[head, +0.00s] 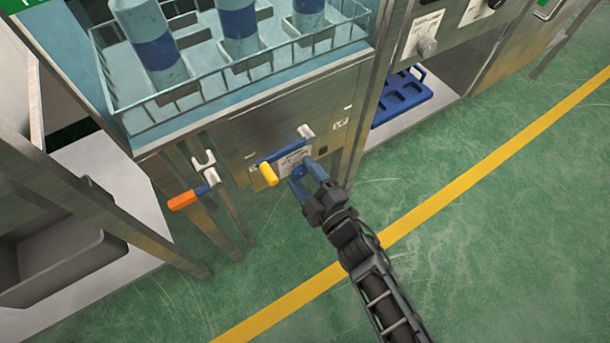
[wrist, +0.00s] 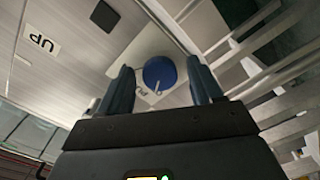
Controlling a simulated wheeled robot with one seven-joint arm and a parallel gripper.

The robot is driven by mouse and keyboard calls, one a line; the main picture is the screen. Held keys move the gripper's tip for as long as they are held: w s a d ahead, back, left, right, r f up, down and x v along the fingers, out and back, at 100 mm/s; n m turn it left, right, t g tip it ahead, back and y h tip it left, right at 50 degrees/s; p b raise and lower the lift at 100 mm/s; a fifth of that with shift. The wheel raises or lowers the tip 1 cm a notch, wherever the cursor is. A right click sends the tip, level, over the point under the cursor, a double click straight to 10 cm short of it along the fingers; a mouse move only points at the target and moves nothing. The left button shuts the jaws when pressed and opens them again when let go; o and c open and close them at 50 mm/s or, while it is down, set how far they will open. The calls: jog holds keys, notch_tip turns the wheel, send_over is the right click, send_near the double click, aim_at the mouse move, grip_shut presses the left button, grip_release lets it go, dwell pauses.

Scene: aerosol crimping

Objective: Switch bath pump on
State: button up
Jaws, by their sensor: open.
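A round blue knob (wrist: 159,72) with a small pale pointer sits on a light plate on the bath's front panel. In the wrist view it lies between the two blue fingers of my gripper (wrist: 163,78), with visible space on both sides. In the head view my gripper (head: 305,176) is open at the front panel (head: 245,128), just right of and below a blue lever with a yellow end (head: 268,173). The fingers largely hide the knob there. Small marks beside the knob are too blurred to read.
The water bath above holds a wire basket (head: 185,92) with blue-banded cans (head: 155,45). An orange handle (head: 184,200) sticks out at left. A blue tray (head: 402,98) stands on a shelf at right. The green floor (head: 480,210) in front is clear.

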jog(key=shift+c, duration=0.2)
jog(key=c, duration=1)
jog(key=shift+m, duration=0.4)
jog(key=m+p, duration=0.2)
jog(key=m, duration=0.2)
jog(key=shift+m, duration=0.3)
jog(key=m+p, duration=0.1)
jog(key=m, duration=0.2)
jog(key=shift+m+p, duration=0.45)
jog(key=shift+m, duration=1.35)
